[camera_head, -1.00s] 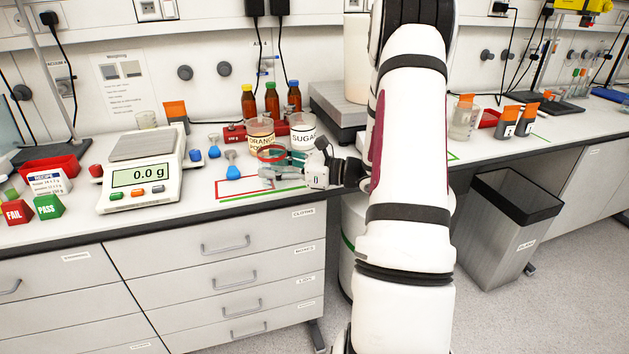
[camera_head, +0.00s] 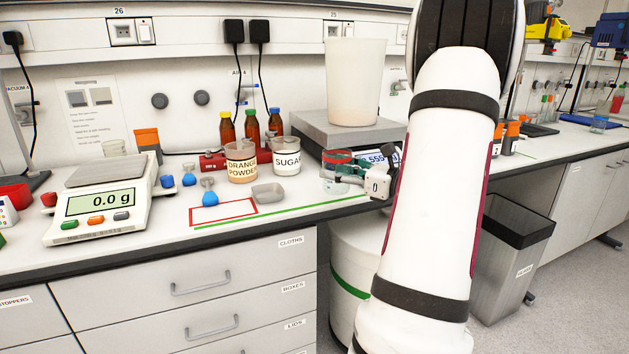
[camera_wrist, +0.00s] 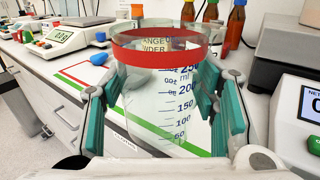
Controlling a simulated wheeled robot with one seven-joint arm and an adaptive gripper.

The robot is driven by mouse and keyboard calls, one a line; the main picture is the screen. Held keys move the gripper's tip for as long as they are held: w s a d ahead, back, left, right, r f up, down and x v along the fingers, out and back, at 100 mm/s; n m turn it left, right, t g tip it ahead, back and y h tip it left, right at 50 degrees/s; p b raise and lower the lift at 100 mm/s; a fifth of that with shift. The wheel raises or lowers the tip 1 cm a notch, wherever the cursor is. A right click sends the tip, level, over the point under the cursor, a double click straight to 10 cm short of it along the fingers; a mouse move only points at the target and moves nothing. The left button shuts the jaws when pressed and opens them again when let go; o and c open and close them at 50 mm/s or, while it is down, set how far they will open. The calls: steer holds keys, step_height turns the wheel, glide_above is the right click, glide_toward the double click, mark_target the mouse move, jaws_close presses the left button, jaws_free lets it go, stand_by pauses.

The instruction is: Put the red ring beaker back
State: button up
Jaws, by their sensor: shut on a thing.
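The red ring beaker is clear glass with a red band (camera_head: 338,157) near its rim. My gripper (camera_head: 345,172) is shut on it, in front of the large platform scale near the bench's front edge. In the wrist view the beaker (camera_wrist: 165,95) stands upright between the green finger pads, with volume marks facing me. It looks empty, as the orange powder label shows through it. Whether its base touches the bench cannot be told. A red-outlined rectangle (camera_head: 223,222) and a green line (camera_head: 285,217) are marked on the bench to its left.
Beakers of orange powder (camera_head: 241,170) and sugar (camera_head: 287,161) stand behind a small grey tray (camera_head: 268,193). The platform scale (camera_head: 348,132) bears a large white container (camera_head: 355,85). A balance (camera_head: 105,205) reading 0.0 g is at left. A waste bin (camera_head: 508,245) stands on the floor at right.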

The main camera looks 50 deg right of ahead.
steer(key=w+d, duration=0.1)
steer(key=w, duration=0.2)
steer(key=w+d+b, duration=0.1)
steer(key=w, duration=0.2)
steer(key=w+d+f, duration=0.1)
steer(key=w+d, duration=0.1)
steer(key=w, duration=0.1)
steer(key=shift+w, duration=0.2)
steer(key=shift+f+b, duration=0.65)
steer(key=shift+f, duration=1.1)
steer(key=shift+f, duration=0.1)
steer(key=o, duration=1.3)
steer(key=shift+o, duration=0.2)
